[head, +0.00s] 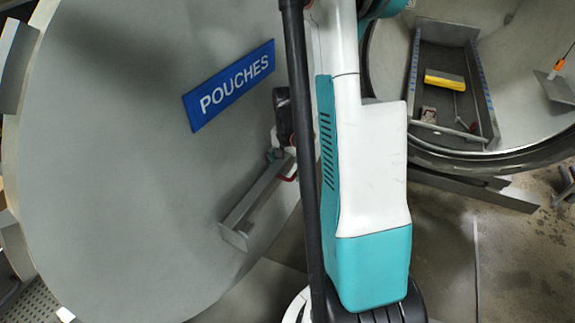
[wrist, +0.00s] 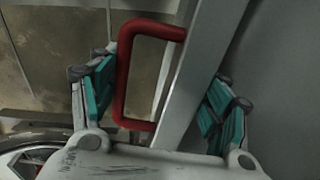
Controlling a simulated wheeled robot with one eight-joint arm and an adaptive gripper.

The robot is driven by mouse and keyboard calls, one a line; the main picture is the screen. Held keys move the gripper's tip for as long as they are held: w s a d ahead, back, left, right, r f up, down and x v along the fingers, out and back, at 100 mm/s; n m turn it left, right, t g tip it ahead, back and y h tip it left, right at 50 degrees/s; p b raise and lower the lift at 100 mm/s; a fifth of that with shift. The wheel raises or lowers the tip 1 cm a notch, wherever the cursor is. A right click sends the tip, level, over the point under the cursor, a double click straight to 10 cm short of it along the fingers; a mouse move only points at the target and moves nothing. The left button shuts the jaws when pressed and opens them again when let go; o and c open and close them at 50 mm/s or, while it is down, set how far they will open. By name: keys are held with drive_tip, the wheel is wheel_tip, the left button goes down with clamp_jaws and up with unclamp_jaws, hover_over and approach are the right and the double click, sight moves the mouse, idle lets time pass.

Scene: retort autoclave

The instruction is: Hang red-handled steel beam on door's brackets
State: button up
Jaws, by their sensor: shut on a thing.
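The steel beam (head: 257,200) is a grey bar with an end plate at its lower left end, slanted in front of the door (head: 130,140). Its red handle (head: 289,176) shows near my gripper (head: 277,150). In the wrist view the beam (wrist: 190,75) and the red handle (wrist: 124,75) lie between the two teal-padded fingers of my gripper (wrist: 160,88), which is shut on the beam's handle side. The beam's upper end is hidden behind my arm in the head view. I cannot make out the door's brackets, nor whether the beam touches the door.
A blue POUCHES sign (head: 230,84) is on the round grey door. At right is the open round chamber (head: 480,155) with a tray (head: 412,85) holding a yellow block (head: 445,80). An orange-handled tool (head: 556,70) is at the far right. Some floor (head: 450,260) is clear.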

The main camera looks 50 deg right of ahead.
wheel_tip(320, 180, down, 7)
drive_tip(key=b, duration=0.3)
idle(0.8)
drive_tip(key=shift+s+a+f, duration=0.1)
drive_tip(key=shift+f, duration=0.05)
idle(0.8)
drive_tip(key=o, duration=2.2)
wheel_tip(320, 180, up, 12)
drive_tip(key=shift+r, duration=0.1)
